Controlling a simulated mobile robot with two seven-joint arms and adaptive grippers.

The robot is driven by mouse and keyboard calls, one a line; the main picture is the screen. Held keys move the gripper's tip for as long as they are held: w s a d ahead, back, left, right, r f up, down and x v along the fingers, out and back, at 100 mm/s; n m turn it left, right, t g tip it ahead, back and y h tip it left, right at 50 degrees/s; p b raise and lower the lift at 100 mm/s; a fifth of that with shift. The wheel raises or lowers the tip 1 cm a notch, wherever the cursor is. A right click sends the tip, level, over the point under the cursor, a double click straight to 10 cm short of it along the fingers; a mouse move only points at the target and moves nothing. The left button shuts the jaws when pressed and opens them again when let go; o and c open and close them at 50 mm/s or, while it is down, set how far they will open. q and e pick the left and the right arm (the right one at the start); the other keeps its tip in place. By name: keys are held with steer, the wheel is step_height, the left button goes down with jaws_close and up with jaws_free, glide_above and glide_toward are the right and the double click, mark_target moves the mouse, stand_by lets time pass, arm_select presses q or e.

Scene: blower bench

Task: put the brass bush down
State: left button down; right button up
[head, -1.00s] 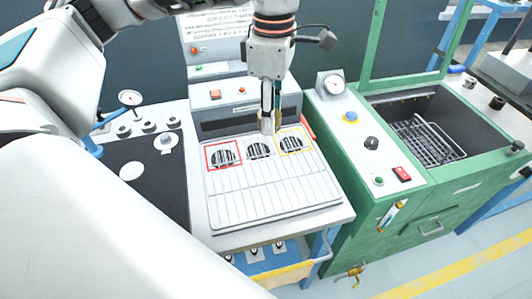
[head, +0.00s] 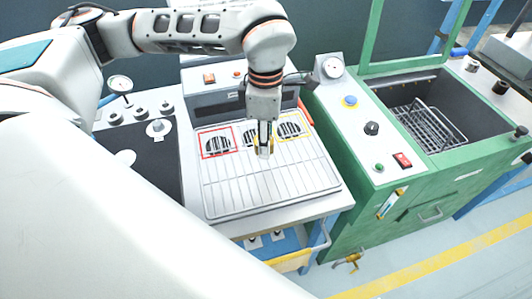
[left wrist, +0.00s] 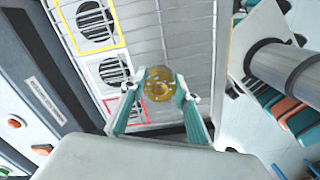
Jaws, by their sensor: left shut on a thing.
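My left gripper (head: 263,153) is shut on the brass bush, a round golden piece with a central hole that shows clearly between the two fingers in the left wrist view (left wrist: 158,85). In the head view the bush is small and mostly hidden by the fingertips. The gripper points down over the lined grey plate (head: 270,190), just in front of the middle of three round slotted vents. Whether the bush touches the plate I cannot tell. My right gripper is in neither view.
A red square (head: 216,142) frames the left vent and a yellow square (head: 291,127) the right one. The front of the plate is bare. A green cabinet (head: 365,170) with a basin and wire basket (head: 432,128) stands to the right. Dial gauge parts stand on the left.

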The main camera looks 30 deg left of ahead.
mark_target(266, 163)
arm_select(q)
steer(key=shift+f, duration=2.5)
steer(key=shift+f, duration=0.1)
steer(key=c, duration=1.5)
jaws_free()
step_height(266, 163, up, 12)
steer(key=shift+r+p, duration=0.1)
steer(key=shift+p, duration=0.2)
